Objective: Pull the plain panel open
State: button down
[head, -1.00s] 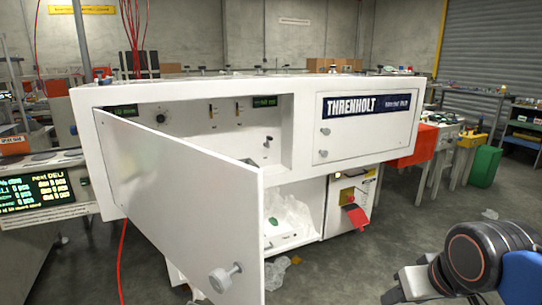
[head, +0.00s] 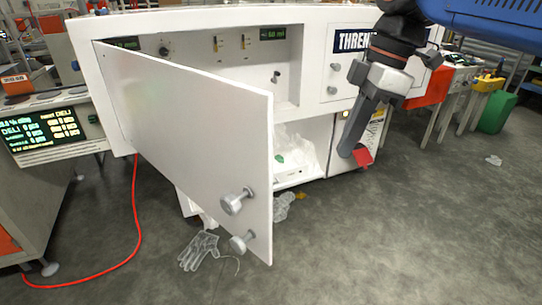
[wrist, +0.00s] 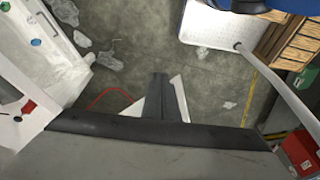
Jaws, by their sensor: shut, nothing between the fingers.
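The plain white panel (head: 190,135) stands swung out from the left part of the white machine, and the space behind it is exposed. A round grey knob (head: 236,201) is near its free lower corner, with a second knob (head: 241,241) just below. My gripper (head: 348,150) is shut and empty, pointing down to the right of the panel and apart from it in the head view. In the wrist view its shut fingers (wrist: 160,97) have pale surfaces beside them, perhaps the panel.
A smaller door (head: 338,90) with knobs is closed behind my gripper. A red handle (head: 362,156) is below it. A clear glove (head: 199,250) and crumpled film (head: 284,206) lie on the floor. A red cable (head: 137,210) runs at left. Floor at front right is clear.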

aim_at(264, 162)
jog(key=a+r+n+g, duration=0.3)
jog(key=a+r+n, duration=0.6)
jog(key=n, duration=0.1)
jog(key=shift+s+a+f, duration=0.85)
jog(key=shift+s+f, duration=0.05)
jog(key=shift+f, duration=0.7)
jog(key=shift+s+a+f, duration=0.8)
jog(key=shift+s+f, duration=0.15)
jog(key=shift+f, duration=0.65)
jog(key=shift+s+a+f, duration=0.85)
jog(key=shift+s+f, duration=0.05)
jog(key=shift+f, duration=0.7)
jog(key=shift+s+a, duration=0.55)
jog(key=shift+s, duration=0.1)
jog(key=s+a+m, duration=0.1)
jog(key=s+a, duration=1)
jog(key=a, duration=0.4)
jog(key=s+a+m+t, duration=0.1)
jog(key=s+a+m, duration=0.1)
jog(key=s+a, duration=0.9)
jog(key=shift+a+y, duration=0.4)
jog(key=shift+a, duration=1.55)
jog(key=shift+d, duration=0.1)
